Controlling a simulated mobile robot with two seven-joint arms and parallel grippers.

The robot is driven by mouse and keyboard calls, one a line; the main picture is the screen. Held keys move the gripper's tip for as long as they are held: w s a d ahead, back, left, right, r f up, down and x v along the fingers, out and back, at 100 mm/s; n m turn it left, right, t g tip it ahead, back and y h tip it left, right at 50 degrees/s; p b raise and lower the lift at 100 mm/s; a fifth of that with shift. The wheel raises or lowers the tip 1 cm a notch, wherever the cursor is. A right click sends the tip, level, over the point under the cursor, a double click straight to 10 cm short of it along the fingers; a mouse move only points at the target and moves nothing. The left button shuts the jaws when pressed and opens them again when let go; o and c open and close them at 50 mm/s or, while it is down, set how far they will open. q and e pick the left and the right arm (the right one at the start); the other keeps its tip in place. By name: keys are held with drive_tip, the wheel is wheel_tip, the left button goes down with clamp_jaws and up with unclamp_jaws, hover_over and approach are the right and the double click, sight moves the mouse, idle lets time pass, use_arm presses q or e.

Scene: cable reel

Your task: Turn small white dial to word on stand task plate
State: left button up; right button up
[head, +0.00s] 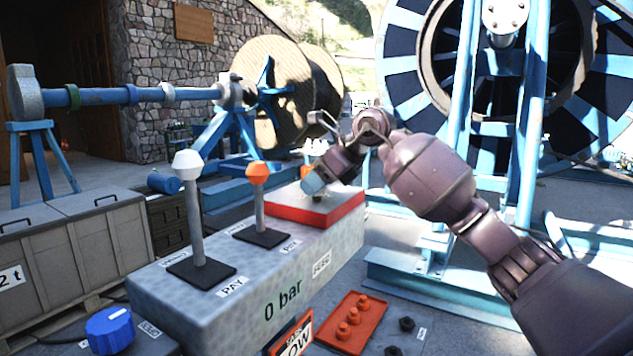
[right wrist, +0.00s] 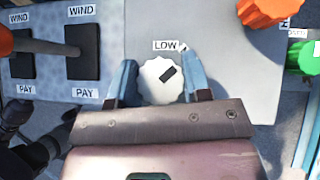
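The small white dial (right wrist: 152,88) shows in the right wrist view, seen from above, with a dark bar mark pointing up and right. A LOW label (right wrist: 166,46) sits just above it. My right gripper (right wrist: 160,75) has its blue fingers on either side of the dial, with narrow gaps; contact cannot be told. In the head view the right gripper (head: 313,184) is over the red-edged panel (head: 310,214) and hides the dial. The orange task plate (head: 292,338) stands at the bottom, its word partly cut off, ending in "OW". My left gripper is not in view.
Levers with a white knob (head: 187,165) and an orange knob (head: 258,173) rise from the grey console (head: 255,275). An orange knob (right wrist: 270,10) and a green knob (right wrist: 305,58) lie right of the dial. A blue dial (head: 110,330) is at lower left.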

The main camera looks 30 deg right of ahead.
drive_tip(key=shift+c, duration=0.7)
drive_tip(key=shift+n, duration=0.4)
drive_tip(key=n+g+y+b, duration=0.1)
drive_tip(key=n+g+y, duration=0.1)
drive_tip(key=n, duration=0.1)
drive_tip(key=shift+n, duration=0.3)
drive_tip(key=n+g+y+b, duration=0.1)
drive_tip(key=n+g, duration=0.1)
drive_tip(key=n, duration=0.1)
drive_tip(key=shift+f+g, duration=0.1)
drive_tip(key=shift+g, duration=0.2)
drive_tip(key=shift+n+g+b, duration=0.4)
drive_tip(key=shift+n, duration=0.4)
drive_tip(key=shift+g, duration=0.3)
drive_tip(key=shift+r, duration=0.2)
drive_tip(key=o, duration=0.9)
drive_tip(key=shift+f, duration=0.1)
